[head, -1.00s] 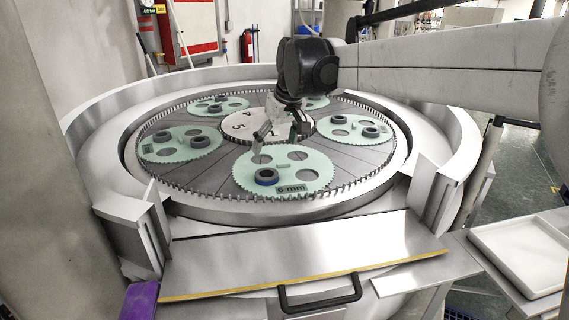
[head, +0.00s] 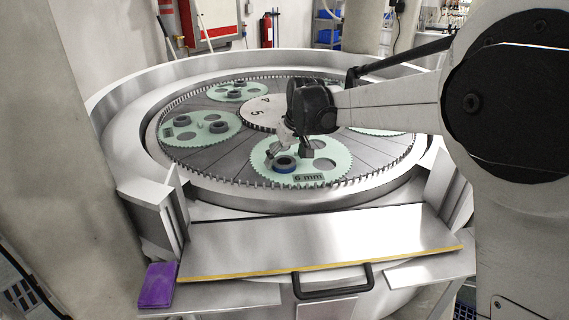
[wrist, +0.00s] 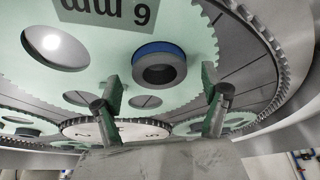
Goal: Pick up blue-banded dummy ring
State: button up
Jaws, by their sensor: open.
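The blue-banded dummy ring (head: 285,165) is dark grey with a blue band around its lower part. It sits on the pale green toothed carrier (head: 256,163) marked "6 mm", at the front of the machine. In the wrist view the ring (wrist: 159,66) shows between and beyond the two fingertips, with its dark bore visible. My gripper (head: 290,152) is just above and behind the ring in the head view, close to it. In the wrist view my gripper (wrist: 166,95) has its fingers spread wide with nothing between them. I cannot tell the exact gap to the ring.
Other green carriers (head: 199,129) with dark rings lie around the white numbered centre disc (head: 262,112). A toothed rim and a raised metal wall (head: 116,106) surround them. A flat metal shelf (head: 320,240) with a black handle is in front. A purple block (head: 157,286) lies at the front left.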

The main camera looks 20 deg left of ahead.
jog(key=shift+w+a+f, duration=0.2)
jog(key=shift+f, duration=0.45)
jog(key=c, duration=1.7)
jog(key=shift+r, duration=0.1)
